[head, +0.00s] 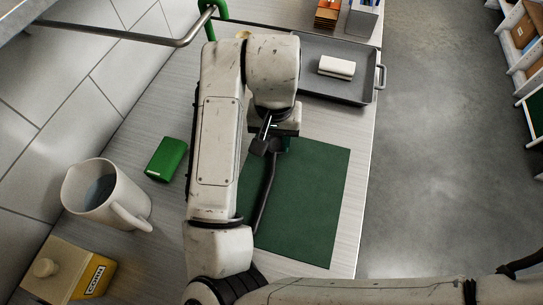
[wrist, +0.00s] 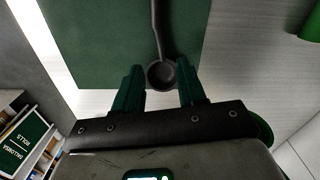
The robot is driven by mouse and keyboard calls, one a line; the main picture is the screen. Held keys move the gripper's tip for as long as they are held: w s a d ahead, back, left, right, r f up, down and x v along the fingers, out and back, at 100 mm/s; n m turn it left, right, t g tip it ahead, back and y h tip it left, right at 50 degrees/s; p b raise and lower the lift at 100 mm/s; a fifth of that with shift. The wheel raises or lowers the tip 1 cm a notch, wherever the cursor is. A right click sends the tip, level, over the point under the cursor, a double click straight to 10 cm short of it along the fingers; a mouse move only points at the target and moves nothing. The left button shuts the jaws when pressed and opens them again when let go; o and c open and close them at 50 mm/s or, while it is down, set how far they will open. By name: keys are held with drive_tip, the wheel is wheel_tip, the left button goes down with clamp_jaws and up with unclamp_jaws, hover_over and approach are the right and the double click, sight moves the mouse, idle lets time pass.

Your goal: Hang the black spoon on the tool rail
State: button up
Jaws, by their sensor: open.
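The black spoon (wrist: 162,74) has a round bowl and a long thin handle. In the wrist view its bowl is between the two green fingers of my gripper (wrist: 159,67), with a gap on each side, and the handle runs up over the green mat. In the head view the handle (head: 265,192) shows over the mat below my gripper (head: 268,146); the bowl is hidden there by the gripper. My gripper is open. A metal bar (head: 110,36) with a green post, apparently the tool rail, runs across the upper left, far from the spoon.
The green mat (head: 315,190) lies on the pale counter. A grey tray (head: 335,94) with a white block (head: 337,66) is behind it. To the left are a green box (head: 167,159), a white pitcher (head: 97,193) and a yellow corn canister (head: 90,277). The tiled wall (head: 50,100) borders the counter.

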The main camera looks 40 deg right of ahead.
sight(274, 160)
drive_tip(key=shift+f+p, duration=0.7)
drive_tip(key=shift+f, duration=3)
clamp_jaws()
